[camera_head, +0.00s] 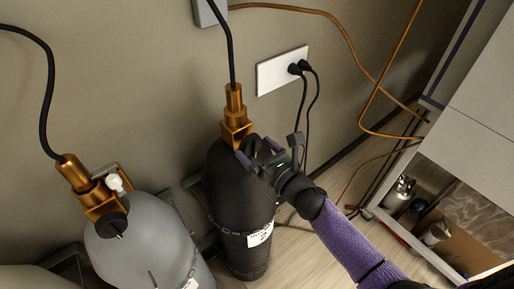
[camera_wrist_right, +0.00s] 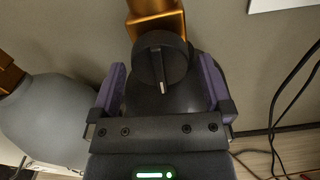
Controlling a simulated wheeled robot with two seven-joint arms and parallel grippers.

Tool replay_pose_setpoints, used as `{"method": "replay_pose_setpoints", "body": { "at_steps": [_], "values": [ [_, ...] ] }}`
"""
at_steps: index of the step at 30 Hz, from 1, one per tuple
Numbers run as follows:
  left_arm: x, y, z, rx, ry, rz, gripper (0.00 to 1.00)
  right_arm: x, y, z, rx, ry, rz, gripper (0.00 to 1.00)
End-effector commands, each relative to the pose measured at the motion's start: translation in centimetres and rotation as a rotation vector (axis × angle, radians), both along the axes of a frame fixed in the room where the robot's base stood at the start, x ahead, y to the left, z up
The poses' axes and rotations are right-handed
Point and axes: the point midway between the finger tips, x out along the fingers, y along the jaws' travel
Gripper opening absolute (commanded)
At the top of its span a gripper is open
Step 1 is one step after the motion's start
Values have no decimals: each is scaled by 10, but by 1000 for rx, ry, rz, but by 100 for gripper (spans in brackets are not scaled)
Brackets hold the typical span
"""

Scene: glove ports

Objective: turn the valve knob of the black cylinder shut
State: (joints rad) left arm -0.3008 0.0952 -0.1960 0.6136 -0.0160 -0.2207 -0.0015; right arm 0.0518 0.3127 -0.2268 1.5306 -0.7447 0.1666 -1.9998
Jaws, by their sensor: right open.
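The black cylinder (camera_head: 240,205) stands upright against the wall, with a white label on its front and a brass valve (camera_head: 236,118) on top. Its round black valve knob (camera_wrist_right: 162,60) shows in the right wrist view, with a pale pointer line running nearly upright. My right gripper (camera_head: 258,158) is at the top of this cylinder. In the right wrist view the gripper (camera_wrist_right: 160,88) is open, with one purple finger on each side of the knob and gaps between. In the head view the gripper mostly hides the knob. My left gripper is not in view.
A grey cylinder (camera_head: 150,245) with its own brass valve and black knob stands close on the left. Black hoses rise from both valves. A white wall outlet (camera_head: 282,70) with plugged cords is behind, and an open cabinet (camera_head: 440,205) stands at the right.

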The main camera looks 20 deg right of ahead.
Motion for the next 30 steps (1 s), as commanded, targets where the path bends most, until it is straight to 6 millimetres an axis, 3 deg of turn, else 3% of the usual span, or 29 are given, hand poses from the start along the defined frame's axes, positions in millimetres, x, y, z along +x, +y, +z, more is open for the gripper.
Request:
{"method": "replay_pose_setpoints", "body": {
  "at_steps": [9, 20, 30],
  "values": [
    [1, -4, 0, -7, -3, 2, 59, 4, 2, 0, 1, 1, 0, 98],
    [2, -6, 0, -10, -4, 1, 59, 3, 1, 0, 1, 1, 0, 22],
    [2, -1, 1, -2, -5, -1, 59, 3, 1, 0, 56, 21, 0, 21]
  ]
}}
